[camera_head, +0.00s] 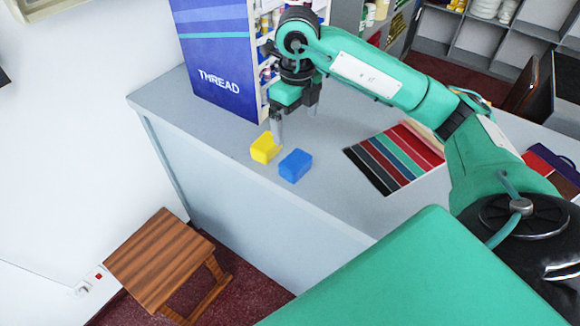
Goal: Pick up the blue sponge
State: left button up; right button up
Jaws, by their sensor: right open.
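The blue sponge (295,166) is a small block lying on the grey counter (342,202), near its front edge. A yellow sponge (264,148) lies just to its left and slightly behind. My right gripper (296,125) is open and points down, above and behind the two sponges. One finger overlaps the right side of the yellow sponge in the picture; I cannot tell whether they touch. Nothing shows between the fingers. My left gripper is not in view.
A blue thread display (220,60) stands behind the gripper on the counter. A fan of fabric swatches (398,158) lies to the right of the blue sponge. A wooden stool (160,258) stands on the floor at the lower left. The counter in front of the swatches is clear.

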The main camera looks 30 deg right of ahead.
aim_at(295, 159)
notch_tip(295, 159, down, 9)
jog(key=shift+r+p, duration=0.2)
jog(key=shift+p, duration=0.75)
jog(key=shift+s+f+p, duration=0.1)
jog(key=shift+f+p, duration=0.45)
notch_tip(295, 159, down, 3)
jog(key=shift+d+f+p, duration=0.1)
jog(key=shift+f+p, duration=0.1)
jog(key=shift+p, duration=0.55)
jog(key=shift+f, duration=0.35)
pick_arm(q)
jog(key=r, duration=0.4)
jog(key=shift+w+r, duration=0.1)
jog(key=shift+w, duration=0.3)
pick_arm(e)
jog(key=shift+c, duration=0.5)
jog(key=c, duration=0.9)
